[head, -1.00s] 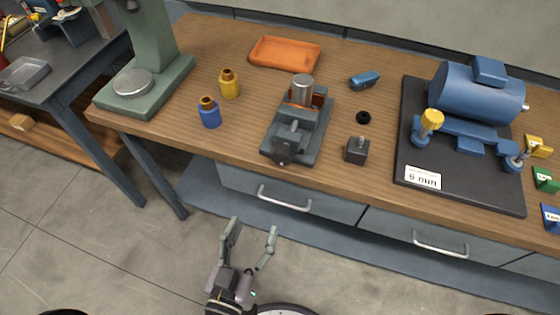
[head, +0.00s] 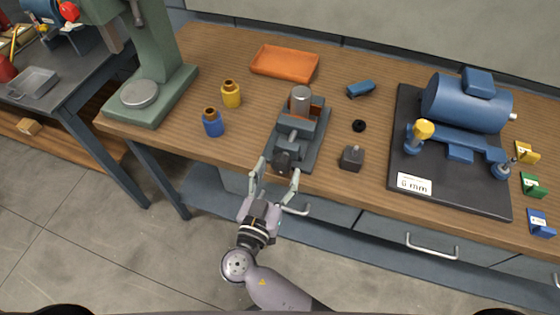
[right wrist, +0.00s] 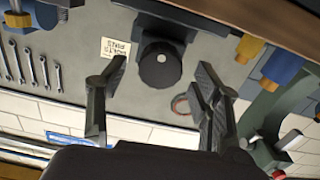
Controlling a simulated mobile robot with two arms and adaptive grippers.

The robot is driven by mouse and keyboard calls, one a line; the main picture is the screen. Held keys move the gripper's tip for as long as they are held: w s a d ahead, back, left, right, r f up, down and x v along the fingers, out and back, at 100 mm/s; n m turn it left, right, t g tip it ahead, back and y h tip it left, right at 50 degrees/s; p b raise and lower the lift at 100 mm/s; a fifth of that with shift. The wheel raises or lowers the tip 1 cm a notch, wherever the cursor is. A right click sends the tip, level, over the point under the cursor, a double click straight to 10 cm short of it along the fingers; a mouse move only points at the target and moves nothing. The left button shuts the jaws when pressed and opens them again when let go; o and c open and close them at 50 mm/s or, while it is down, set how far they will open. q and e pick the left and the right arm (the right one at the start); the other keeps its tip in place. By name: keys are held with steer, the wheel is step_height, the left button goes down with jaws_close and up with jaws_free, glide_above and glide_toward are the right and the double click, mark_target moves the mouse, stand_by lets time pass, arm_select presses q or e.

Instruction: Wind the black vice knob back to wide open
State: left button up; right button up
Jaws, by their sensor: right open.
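The grey bench vice (head: 313,147) stands near the front edge of the wooden bench, with an upright silver cylinder (head: 300,97) at its jaws. My right gripper (head: 277,172) is open just in front of the knob, one finger to each side. In the right wrist view the fingers (right wrist: 163,75) stand apart from the knob, with gaps on both sides. My left gripper is not in view.
A blue bottle (head: 213,124) and a yellow bottle (head: 231,95) stand left of the vice. A dark block (head: 351,158) and a small black ring (head: 359,126) lie to its right. Behind are an orange tray (head: 285,63) and a blue object (head: 361,89). A motor board (head: 450,190) fills the right.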

steer(key=shift+x, duration=1)
steer(key=shift+c, duration=1.2)
steer(key=c, duration=0.9)
